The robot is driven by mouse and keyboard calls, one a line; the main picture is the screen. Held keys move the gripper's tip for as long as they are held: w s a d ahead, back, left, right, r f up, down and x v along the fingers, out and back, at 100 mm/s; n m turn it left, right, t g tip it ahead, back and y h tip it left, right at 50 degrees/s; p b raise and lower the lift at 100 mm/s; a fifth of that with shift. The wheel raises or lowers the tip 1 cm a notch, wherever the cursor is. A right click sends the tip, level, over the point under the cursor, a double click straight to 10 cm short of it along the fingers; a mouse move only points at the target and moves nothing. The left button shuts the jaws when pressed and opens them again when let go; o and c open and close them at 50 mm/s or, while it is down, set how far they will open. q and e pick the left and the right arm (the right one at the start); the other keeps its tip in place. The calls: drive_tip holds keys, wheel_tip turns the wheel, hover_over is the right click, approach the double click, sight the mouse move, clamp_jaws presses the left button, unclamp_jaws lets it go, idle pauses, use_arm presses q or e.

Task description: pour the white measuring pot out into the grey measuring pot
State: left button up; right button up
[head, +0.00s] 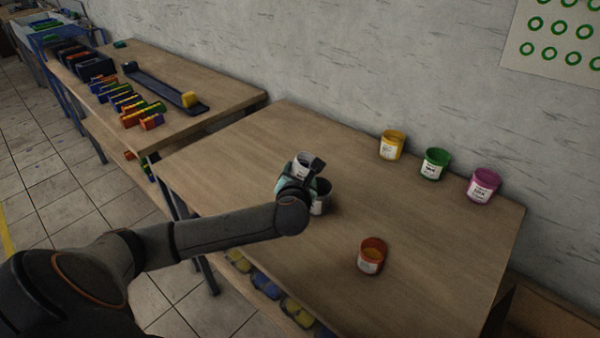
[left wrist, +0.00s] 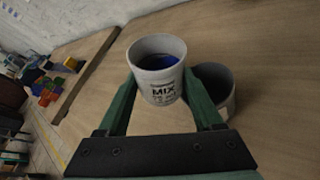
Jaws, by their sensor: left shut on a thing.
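The white measuring pot (left wrist: 157,82) has a "MIX" label and dark blue contents. It also shows in the head view (head: 301,159), partly behind my gripper. My left gripper (head: 297,174) is shut on it, with a green finger on each side in the left wrist view (left wrist: 160,98). The pot looks close to upright. The grey measuring pot (head: 321,199) stands on the table just beside it, partly hidden by my gripper. In the left wrist view the grey pot (left wrist: 225,104) is right of the white one, behind a finger; its inside looks dark. My right gripper is not in view.
A yellow pot (head: 392,145), a green pot (head: 435,164) and a magenta pot (head: 483,186) stand along the wall side. An orange-red pot (head: 371,256) stands nearer the front. The table (head: 430,225) between them is bare. Another table (head: 215,92) with coloured blocks stands at left.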

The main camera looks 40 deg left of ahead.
use_arm(q)
drive_tip(key=shift+a+r+m+p, duration=0.15)
drive_tip(key=shift+m+p, duration=0.15)
drive_tip(key=shift+p, duration=0.5)
idle(0.4)
drive_tip(key=shift+m+y+p, duration=0.3)
drive_tip(key=shift+y+p, duration=0.1)
drive_tip(key=shift+p, duration=0.4)
drive_tip(key=shift+r+p, duration=0.1)
drive_tip(key=shift+p, duration=0.35)
drive_tip(key=shift+m+y+p, duration=0.4)
drive_tip(key=shift+a+m, duration=0.1)
drive_tip(key=shift+m, duration=0.2)
